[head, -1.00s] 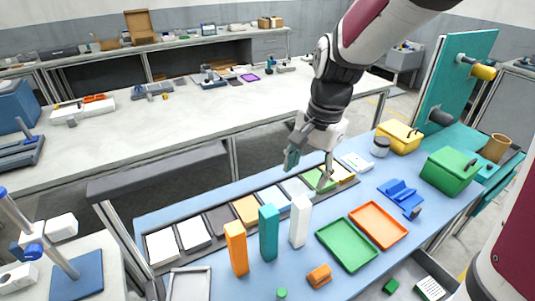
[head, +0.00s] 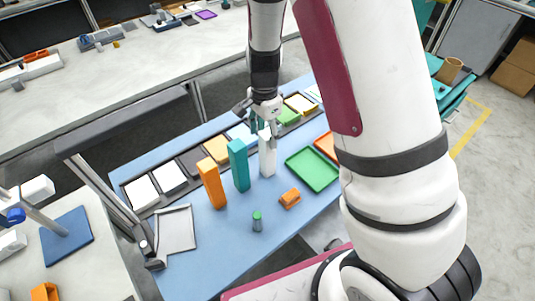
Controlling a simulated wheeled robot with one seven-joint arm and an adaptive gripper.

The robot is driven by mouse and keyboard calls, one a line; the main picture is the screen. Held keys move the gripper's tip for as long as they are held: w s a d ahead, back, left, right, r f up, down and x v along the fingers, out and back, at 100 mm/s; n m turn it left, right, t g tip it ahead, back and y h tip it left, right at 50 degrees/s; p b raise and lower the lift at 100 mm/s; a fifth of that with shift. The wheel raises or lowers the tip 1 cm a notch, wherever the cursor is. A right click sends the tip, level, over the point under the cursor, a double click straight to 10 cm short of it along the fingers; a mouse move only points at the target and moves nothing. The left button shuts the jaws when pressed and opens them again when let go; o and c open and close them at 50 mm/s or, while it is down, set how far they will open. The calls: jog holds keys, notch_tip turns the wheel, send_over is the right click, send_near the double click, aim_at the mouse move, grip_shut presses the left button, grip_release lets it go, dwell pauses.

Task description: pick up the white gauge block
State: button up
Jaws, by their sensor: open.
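The white gauge block (head: 267,158) stands upright on the blue bench top, to the right of a teal block (head: 239,166) and an orange block (head: 211,184), both also upright. My gripper (head: 264,130) points down at the top of the white block, with its open fingers at or around the block's upper end. Whether the fingers touch the block cannot be seen. My arm covers the right part of the bench.
A green tray (head: 312,169) lies right of the white block, and a small orange piece (head: 290,198) lies in front. A small green-topped cylinder (head: 257,221) stands nearer. A row of coloured tiles (head: 171,177) runs behind the blocks. An empty grey tray (head: 176,229) lies at left.

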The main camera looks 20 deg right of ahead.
aim_at(268, 147)
jog(key=shift+s+d+f+p, duration=0.15)
jog(key=shift+f+p, duration=0.1)
jog(key=shift+f, duration=1.2)
jog(key=shift+s+d+f+p, duration=0.15)
jog(key=shift+f+p, duration=0.1)
jog(key=shift+f, duration=1.2)
grip_shut()
